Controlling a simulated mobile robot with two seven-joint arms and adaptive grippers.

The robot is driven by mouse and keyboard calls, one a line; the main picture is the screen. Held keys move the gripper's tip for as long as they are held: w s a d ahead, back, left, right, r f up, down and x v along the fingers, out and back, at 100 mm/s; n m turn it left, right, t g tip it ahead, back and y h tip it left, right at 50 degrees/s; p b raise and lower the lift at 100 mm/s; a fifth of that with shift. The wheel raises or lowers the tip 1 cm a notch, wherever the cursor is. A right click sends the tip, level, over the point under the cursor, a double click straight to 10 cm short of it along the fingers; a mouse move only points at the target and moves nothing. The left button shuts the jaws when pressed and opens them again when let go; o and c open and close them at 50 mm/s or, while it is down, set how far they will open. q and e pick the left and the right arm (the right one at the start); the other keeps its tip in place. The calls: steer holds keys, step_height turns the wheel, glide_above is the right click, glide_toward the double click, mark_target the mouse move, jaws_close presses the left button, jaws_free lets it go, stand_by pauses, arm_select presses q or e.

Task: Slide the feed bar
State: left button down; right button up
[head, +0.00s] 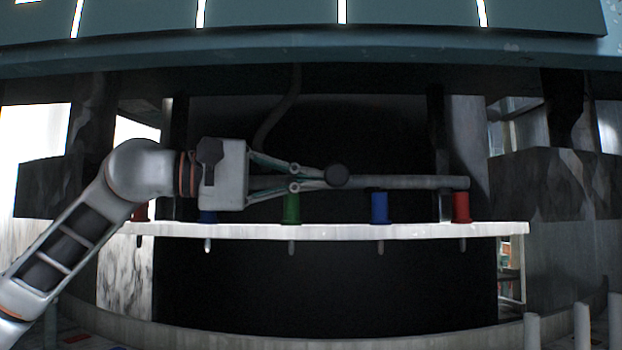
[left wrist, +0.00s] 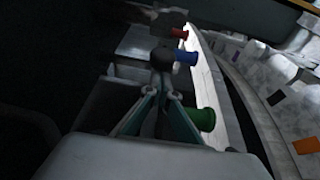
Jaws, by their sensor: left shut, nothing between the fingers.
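The feed bar (head: 410,182) is a long grey horizontal bar above a white shelf, in front of a dark opening. A dark round knob (head: 337,175) sits along it; the knob also shows in the left wrist view (left wrist: 162,58). My left gripper (head: 322,180) reaches in from the left along the bar. Its fingers are shut with nothing between them, and the tips are right beside the knob. I cannot tell whether they touch it. The gripper hides part of the bar's left portion. My right gripper is in neither view.
The white shelf (head: 335,231) carries a row of coloured spools: green (head: 292,208), blue (head: 379,207) and red (head: 461,207), with others partly behind my left arm. A teal overhang (head: 300,48) runs above. Grey posts (head: 581,325) stand at lower right.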

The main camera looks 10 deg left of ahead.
arm_select(q)
steer(key=s+d+b, duration=0.1)
steer(key=s+b, duration=0.1)
steer(key=s, duration=0.4)
steer(key=shift+s+d, duration=0.15)
steer(key=shift+s, duration=0.15)
steer(key=v, duration=1.2)
steer(key=shift+w, duration=0.15)
